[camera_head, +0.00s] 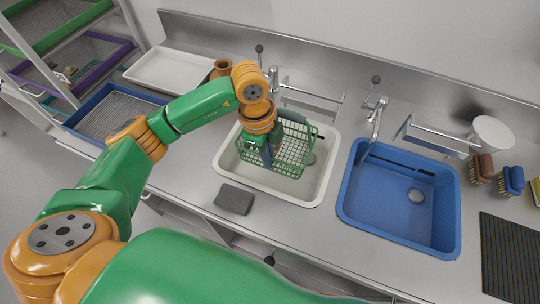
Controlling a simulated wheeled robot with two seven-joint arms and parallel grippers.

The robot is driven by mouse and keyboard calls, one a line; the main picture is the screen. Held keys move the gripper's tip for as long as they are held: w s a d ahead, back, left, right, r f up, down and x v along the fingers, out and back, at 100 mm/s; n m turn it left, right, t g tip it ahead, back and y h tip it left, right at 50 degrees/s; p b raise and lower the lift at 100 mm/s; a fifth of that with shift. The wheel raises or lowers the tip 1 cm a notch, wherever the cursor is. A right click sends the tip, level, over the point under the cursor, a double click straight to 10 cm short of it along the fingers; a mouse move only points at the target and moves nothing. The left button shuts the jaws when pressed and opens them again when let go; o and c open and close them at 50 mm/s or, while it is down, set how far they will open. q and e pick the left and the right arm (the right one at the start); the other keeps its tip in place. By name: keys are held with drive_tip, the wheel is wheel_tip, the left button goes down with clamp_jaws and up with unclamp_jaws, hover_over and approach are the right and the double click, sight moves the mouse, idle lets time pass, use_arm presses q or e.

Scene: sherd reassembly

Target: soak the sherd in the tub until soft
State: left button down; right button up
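My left gripper (266,155) points down over the white basin (322,180), at the left side of a green wire basket (292,152). Its fingers overlap the basket's wall in the view, and whether they are open or shut on it cannot be made out. The basket is in or just above the white basin. A blue tub (358,205) sits to the right, with a round drain in its floor and no sherd visible in it. I cannot pick out a sherd; the gripper and basket mesh hide part of the basin. My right gripper is not in view.
A dark grey block (234,199) lies on the counter before the white basin. A terracotta jug (221,69) and white tray (170,66) stand behind my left arm. Taps rise behind both basins. Brushes (511,181) and a black ribbed mat (510,255) are at right.

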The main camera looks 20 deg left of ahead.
use_arm(q)
drive_tip(key=f+b, duration=0.3)
drive_tip(key=f, duration=0.1)
drive_tip(key=shift+d, duration=0.25)
wheel_tip(320, 180, down, 13)
drive_tip(key=b, duration=0.9)
drive_tip(key=shift+r+b, duration=0.15)
drive_tip(key=shift+b, duration=0.25)
idle(5.5)
